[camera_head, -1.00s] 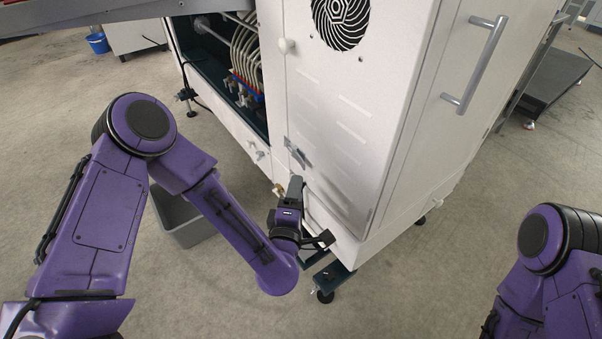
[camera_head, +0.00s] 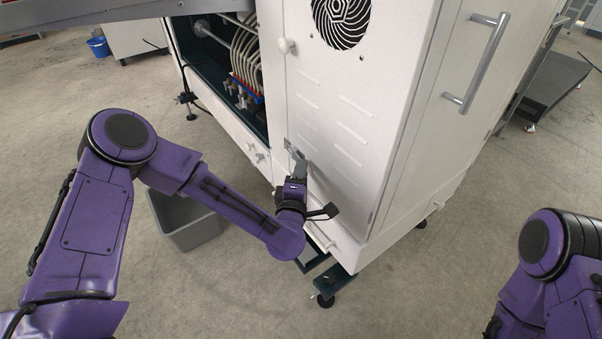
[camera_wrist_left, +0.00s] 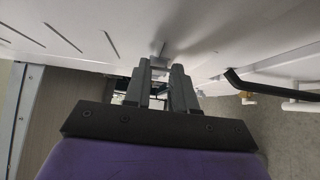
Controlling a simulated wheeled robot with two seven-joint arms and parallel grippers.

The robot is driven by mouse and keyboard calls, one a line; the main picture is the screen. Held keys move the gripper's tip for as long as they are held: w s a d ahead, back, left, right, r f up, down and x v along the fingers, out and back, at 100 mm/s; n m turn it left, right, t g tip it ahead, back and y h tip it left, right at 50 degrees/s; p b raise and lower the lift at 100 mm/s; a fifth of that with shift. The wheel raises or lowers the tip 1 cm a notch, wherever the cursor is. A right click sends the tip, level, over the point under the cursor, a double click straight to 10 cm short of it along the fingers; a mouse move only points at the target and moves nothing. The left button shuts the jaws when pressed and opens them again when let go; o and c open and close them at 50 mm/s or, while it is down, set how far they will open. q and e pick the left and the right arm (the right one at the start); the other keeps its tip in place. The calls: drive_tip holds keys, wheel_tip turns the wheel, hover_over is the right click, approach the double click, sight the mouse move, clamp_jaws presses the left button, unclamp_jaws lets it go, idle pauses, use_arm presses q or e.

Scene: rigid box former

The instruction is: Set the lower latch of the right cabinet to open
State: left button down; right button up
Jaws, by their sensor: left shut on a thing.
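The right cabinet (camera_head: 350,110) is a tall white box with a round fan grille near its top. Its lower latch (camera_head: 291,148) is a small grey metal piece at the door's left edge. My left gripper (camera_head: 299,168) is at this latch from below, shut on its lever. The fingers hide part of the lever. In the left wrist view, my left gripper (camera_wrist_left: 160,72) has the latch's grey end (camera_wrist_left: 158,50) at its fingertips, close to the white door. My right arm shows at the right edge, but its gripper is out of view.
A white knob (camera_head: 286,46) is higher on the cabinet's edge. An open bay with hoses (camera_head: 245,65) lies left of it. A grey bin (camera_head: 185,222) stands on the floor behind my left arm. A long handle (camera_head: 475,62) is on the cabinet's right side.

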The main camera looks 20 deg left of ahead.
use_arm(q)
drive_tip(key=shift+a, duration=0.1)
use_arm(e)
drive_tip(key=shift+r, duration=0.15)
use_arm(q)
drive_tip(key=w+a+m+g+h+b, duration=0.3)
drive_tip(key=a+m+g+h+b, duration=0.5)
drive_tip(key=m+g+h, duration=1)
drive_tip(key=shift+w+a+m+g+h+b, duration=0.4)
drive_tip(key=shift+a+m+h, duration=0.65)
drive_tip(key=shift+a, duration=0.45)
use_arm(e)
drive_tip(key=s+f+n+g+y, duration=0.1)
drive_tip(key=s+f+n+g, duration=0.1)
drive_tip(key=f, duration=0.6)
drive_tip(key=shift+s+a+f+n+g+y, duration=0.3)
drive_tip(key=shift+s+a+f+g, duration=0.15)
drive_tip(key=shift+s, duration=0.25)
